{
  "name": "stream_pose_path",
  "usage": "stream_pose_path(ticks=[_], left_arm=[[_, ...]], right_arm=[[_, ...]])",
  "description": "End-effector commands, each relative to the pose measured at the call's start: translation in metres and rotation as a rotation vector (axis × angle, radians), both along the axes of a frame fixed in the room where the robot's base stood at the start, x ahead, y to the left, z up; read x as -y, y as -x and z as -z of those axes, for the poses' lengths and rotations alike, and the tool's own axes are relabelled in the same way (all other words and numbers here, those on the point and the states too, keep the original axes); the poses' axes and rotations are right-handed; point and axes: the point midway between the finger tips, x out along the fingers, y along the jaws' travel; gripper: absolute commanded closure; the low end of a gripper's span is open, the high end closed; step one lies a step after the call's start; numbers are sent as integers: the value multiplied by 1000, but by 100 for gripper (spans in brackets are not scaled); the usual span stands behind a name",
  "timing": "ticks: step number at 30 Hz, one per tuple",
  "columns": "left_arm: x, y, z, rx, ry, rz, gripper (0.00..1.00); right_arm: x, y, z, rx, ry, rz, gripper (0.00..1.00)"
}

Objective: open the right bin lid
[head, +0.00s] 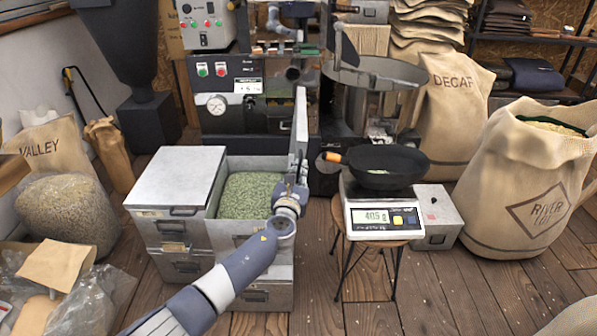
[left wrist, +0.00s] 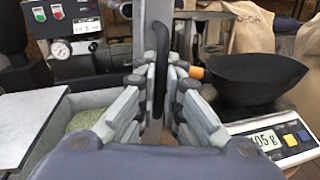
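The right bin lid (head: 301,128) stands upright, seen nearly edge-on, at the right side of the grey metal bin cabinet (head: 254,237). The open right bin below it shows pale green beans (head: 247,195). The left bin lid (head: 178,177) lies flat and closed. My left gripper (head: 295,190) is at the lid's lower front part. In the left wrist view, its fingers (left wrist: 161,92) close around the lid's dark handle (left wrist: 159,60), one on each side. The lid also shows there as a grey upright strip (left wrist: 139,40). My right gripper is out of view.
A stool (head: 345,240) right of the cabinet bears a scale (head: 372,218) with a black pan (head: 376,165). The roasting machine (head: 240,110) stands behind. Bean sacks (head: 525,180) stand at the right; a clear bag (head: 62,212) sits left. Open floor lies in front.

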Motion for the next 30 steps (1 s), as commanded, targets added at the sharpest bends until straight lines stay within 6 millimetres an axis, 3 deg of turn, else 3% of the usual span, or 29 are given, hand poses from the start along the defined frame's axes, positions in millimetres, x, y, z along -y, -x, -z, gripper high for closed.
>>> stream_pose_path(ticks=[1,3,17,30], left_arm=[[0,2,5,-7,-1,2,83],[0,1,4,-6,0,1,72],[-2,5,1,0,1,-1,72],[-13,57,1,-2,1,1,72]], right_arm=[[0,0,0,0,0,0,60],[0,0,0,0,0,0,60],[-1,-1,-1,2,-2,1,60],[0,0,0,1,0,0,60]])
